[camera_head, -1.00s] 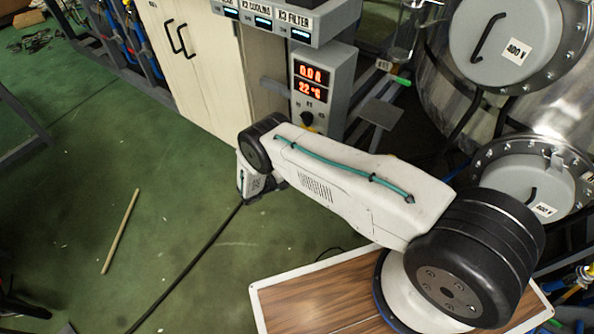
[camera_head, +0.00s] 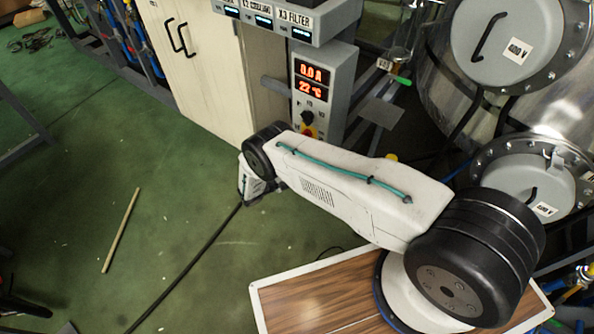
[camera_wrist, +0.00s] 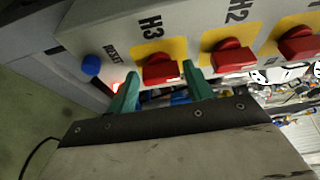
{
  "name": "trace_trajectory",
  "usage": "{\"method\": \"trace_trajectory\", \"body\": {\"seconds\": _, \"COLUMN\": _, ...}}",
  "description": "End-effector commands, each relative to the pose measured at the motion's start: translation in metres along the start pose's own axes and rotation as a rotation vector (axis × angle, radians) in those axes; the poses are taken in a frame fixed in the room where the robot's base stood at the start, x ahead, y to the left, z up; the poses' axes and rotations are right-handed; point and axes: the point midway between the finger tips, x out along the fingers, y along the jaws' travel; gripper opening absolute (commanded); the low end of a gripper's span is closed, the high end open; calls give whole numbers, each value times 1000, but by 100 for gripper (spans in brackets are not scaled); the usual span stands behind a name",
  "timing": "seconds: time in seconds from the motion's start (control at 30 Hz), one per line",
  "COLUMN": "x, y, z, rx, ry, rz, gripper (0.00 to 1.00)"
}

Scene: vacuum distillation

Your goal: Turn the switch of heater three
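The heater three switch (camera_wrist: 161,70) is a red knob on a yellow plate labelled H3, on a grey panel in the wrist view. My gripper (camera_wrist: 159,74) has two green fingers spread apart, one at each side of the H3 knob along its lower edge. The knob lies between the fingertips; I cannot tell whether they touch it. The knob's grip lies roughly across the picture. In the head view my arm shows, but the fingers and the H3 switch are not visible.
Red knobs H2 (camera_wrist: 232,56) and another (camera_wrist: 302,42) sit to the right on the same panel. A blue reset button (camera_wrist: 91,65) is to the left. In the head view a grey control box (camera_head: 322,92) reads 0.0 A and 22 °C, near a large metal vessel (camera_head: 455,90).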

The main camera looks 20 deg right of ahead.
Motion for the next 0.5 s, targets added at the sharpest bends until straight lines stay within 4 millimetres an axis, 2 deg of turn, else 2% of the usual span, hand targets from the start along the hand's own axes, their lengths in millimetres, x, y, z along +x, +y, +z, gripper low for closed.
{"method": "trace_trajectory", "body": {"seconds": 0.33, "x": -1, "y": 0, "z": 0, "rx": 1, "ry": 0, "rz": 0, "gripper": 65}}
{"method": "trace_trajectory", "body": {"seconds": 0.5, "x": -20, "y": 0, "z": 0, "rx": 2, "ry": -2, "rz": 0, "gripper": 65}}
